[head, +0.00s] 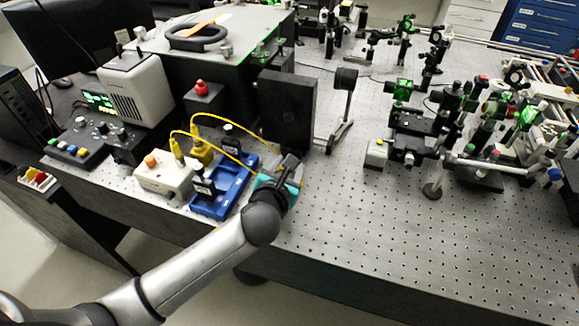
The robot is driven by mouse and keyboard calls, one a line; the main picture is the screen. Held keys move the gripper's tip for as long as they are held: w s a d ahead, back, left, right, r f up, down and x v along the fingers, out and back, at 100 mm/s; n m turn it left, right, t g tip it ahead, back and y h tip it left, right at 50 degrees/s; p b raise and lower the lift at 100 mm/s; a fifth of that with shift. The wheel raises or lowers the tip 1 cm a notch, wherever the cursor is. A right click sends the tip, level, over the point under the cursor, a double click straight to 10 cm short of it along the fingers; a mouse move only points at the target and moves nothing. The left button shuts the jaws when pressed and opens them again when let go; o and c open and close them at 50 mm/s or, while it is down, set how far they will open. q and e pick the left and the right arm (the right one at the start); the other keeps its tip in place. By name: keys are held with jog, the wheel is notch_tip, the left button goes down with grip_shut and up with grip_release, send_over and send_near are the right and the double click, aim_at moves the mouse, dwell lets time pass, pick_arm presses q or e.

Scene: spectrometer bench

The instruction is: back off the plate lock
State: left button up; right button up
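My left arm reaches in from the lower left. Its gripper (290,163) is at the right end of a blue plate (211,210) on the perforated bench. The fingers are dark and small, partly hidden by the wrist, and I cannot tell whether they are open or touch anything. A teal patch shows at the wrist. The blue plate carries small black mounts (203,186), and a yellow cable runs over it towards the gripper. I cannot pick out the plate lock; the wrist may cover it. My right gripper is not in view.
A white box with an orange knob (151,161) stands left of the blue plate. A black upright panel (287,108) stands behind the gripper. Yellow cables (222,148) loop nearby. Optics (410,120) crowd the right; the front right of the bench (400,245) is clear.

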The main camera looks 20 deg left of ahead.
pick_arm(q)
jog(key=shift+w+f, duration=0.25)
jog(key=shift+w, duration=0.4)
jog(key=shift+c, duration=0.3)
grip_shut()
